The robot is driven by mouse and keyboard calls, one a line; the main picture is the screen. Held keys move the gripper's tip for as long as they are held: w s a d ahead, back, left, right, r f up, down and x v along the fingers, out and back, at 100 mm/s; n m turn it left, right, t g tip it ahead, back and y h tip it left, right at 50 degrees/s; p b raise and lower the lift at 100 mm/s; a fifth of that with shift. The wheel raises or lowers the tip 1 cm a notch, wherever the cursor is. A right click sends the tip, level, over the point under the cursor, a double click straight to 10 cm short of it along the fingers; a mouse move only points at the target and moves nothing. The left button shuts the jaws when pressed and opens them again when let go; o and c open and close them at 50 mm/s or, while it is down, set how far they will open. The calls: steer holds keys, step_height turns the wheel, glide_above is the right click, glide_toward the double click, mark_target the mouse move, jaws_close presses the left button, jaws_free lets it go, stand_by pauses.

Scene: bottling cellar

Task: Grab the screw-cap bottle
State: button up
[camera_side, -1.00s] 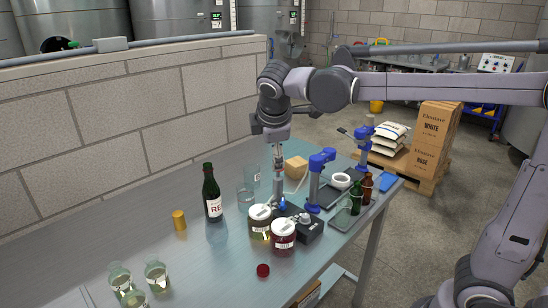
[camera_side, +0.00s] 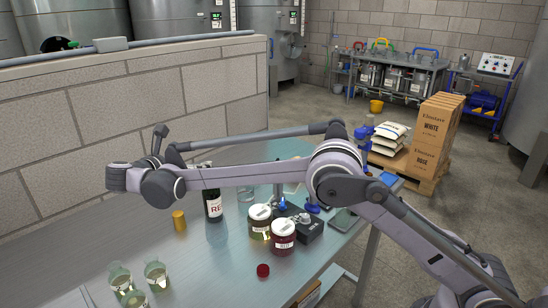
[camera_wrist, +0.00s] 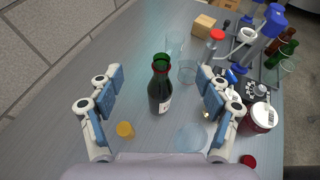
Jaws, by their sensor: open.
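A dark green bottle with a red ring at its neck and a pale label stands upright on the metal table; I take it for the screw-cap bottle (camera_wrist: 160,95). In the side view the bottle (camera_side: 213,210) shows its label with red letters, and my arm hides part of its upper end. My gripper (camera_wrist: 160,80) is open and empty. In the wrist view the bottle appears between its two blue-padded fingers, apart from both. In the side view the fingers cannot be made out.
A yellow cylinder (camera_wrist: 125,129) stands just left of the bottle. Clear glasses (camera_wrist: 187,71) stand behind and right of it. Several glasses (camera_side: 156,275) stand front left. A block wall (camera_side: 130,105) borders the table.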

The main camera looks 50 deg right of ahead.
step_height(320, 180, down, 12)
steer(key=shift+f+x, duration=0.2)
steer(key=shift+x, duration=3.8)
steer(key=shift+s, duration=0.2)
steer(key=c, duration=1.6)
